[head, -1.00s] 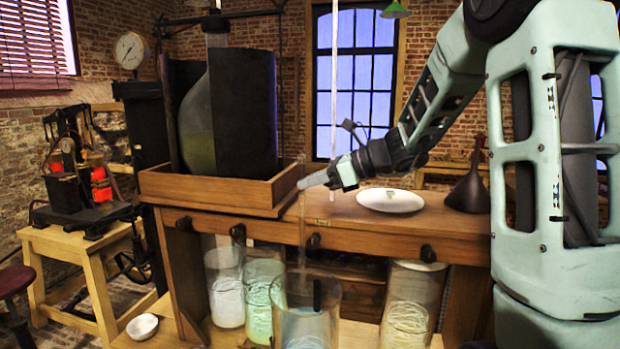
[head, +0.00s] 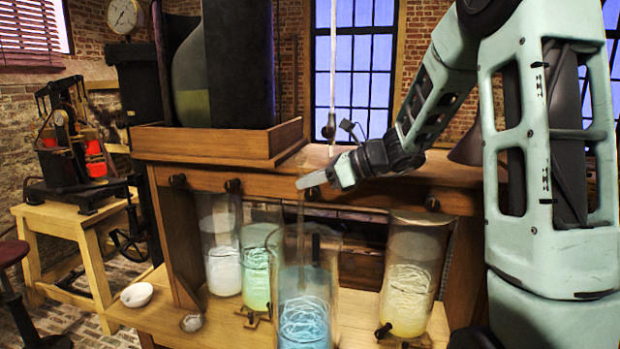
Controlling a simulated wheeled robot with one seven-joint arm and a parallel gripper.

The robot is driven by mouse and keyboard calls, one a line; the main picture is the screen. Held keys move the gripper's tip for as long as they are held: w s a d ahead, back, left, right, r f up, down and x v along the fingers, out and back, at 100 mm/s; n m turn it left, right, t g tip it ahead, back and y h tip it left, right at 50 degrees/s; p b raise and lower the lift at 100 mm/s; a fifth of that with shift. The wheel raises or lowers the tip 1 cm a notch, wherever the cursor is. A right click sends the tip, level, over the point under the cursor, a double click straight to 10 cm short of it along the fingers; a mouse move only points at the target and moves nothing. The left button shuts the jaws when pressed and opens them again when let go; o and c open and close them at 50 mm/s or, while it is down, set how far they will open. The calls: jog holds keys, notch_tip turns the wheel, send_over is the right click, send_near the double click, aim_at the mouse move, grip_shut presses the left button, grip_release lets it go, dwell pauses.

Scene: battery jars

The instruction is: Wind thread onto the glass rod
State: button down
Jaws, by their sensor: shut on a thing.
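My gripper (head: 316,181) is shut on a thin, clear upright glass rod (head: 300,222) in front of the wooden bench. The rod hangs down over the front glass jar (head: 334,265), and its lower part appears to reach inside the jar. The exact tip is hard to make out through the glass. Pale thread (head: 304,318) lies in loose coils in the blue liquid low in this jar. I cannot tell whether any thread touches the rod. More pale coils show in the jar at the right (head: 409,283).
Two more jars, one whitish (head: 223,268) and one greenish (head: 256,282), stand behind at the left on the low shelf. A small white bowl (head: 137,295) is at the shelf's left end. The wooden bench (head: 222,180) with a tray (head: 200,142) rises behind.

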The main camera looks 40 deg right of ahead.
notch_tip(320, 180, down, 15)
jog(key=b, duration=1.1)
jog(key=shift+r, duration=0.2)
